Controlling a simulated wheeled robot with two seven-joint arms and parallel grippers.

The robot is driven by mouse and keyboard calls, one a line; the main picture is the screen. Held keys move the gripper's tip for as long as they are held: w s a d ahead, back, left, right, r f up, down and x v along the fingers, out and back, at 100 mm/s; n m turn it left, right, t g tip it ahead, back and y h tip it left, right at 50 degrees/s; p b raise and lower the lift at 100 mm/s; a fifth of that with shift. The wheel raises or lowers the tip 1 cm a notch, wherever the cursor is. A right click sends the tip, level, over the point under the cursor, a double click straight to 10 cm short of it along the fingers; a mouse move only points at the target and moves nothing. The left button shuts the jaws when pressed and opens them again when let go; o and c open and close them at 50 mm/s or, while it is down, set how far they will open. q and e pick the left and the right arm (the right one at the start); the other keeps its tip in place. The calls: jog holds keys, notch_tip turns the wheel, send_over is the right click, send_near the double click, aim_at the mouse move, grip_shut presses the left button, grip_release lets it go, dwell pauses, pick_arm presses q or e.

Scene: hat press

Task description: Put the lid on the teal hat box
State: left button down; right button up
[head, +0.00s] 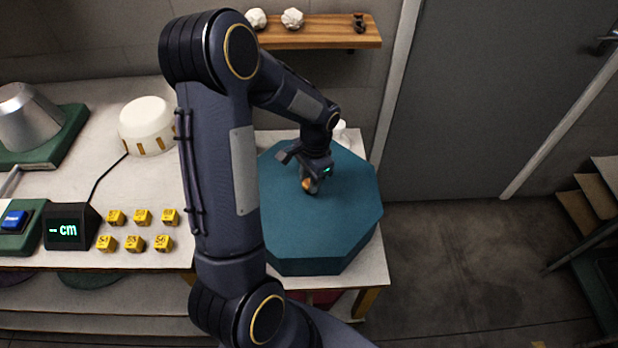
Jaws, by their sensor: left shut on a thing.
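A large teal octagonal piece (345,215), flat-topped with a short side wall, covers the right end of the bench. It looks like the hat box with its lid on top or held just over it; I cannot tell where lid and box meet, or whether there is a gap. A small tan knob (308,187) stands near the middle of the top. My left gripper (311,181) points down and is shut on this knob. My left arm hides the left edge of the teal piece. My right gripper is not in view.
Several yellow numbered blocks (142,217) and a small cm display (70,227) are on the bench to the left. A white round device (147,125) and a grey hat form (28,115) stand behind. A wooden shelf (320,36) hangs above.

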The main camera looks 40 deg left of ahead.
pick_arm(q)
jog(key=c, duration=1)
grip_release()
jog(key=shift+w+d+r, duration=0.1)
jog(key=shift+w+r, duration=0.05)
jog(key=shift+r, duration=1.15)
jog(key=shift+w+d+r, duration=0.1)
jog(key=shift+w+r, duration=0.05)
jog(key=shift+r, duration=1.1)
jog(key=shift+w+r, duration=0.15)
jog(key=shift+r, duration=1.15)
jog(key=s+d+r+n+t+h, duration=0.2)
jog(key=s+d+r, duration=0.3)
jog(key=s, duration=0.3)
jog(key=s+d+r+n+t+h+p, duration=0.1)
jog(key=s+d+r+n+t+h, duration=0.1)
jog(key=s+d+r+t, duration=0.3)
jog(key=shift+s+d+n, duration=0.7)
jog(key=shift+s+d, duration=0.55)
jog(key=shift+s, duration=0.95)
jog(key=shift+r, duration=0.1)
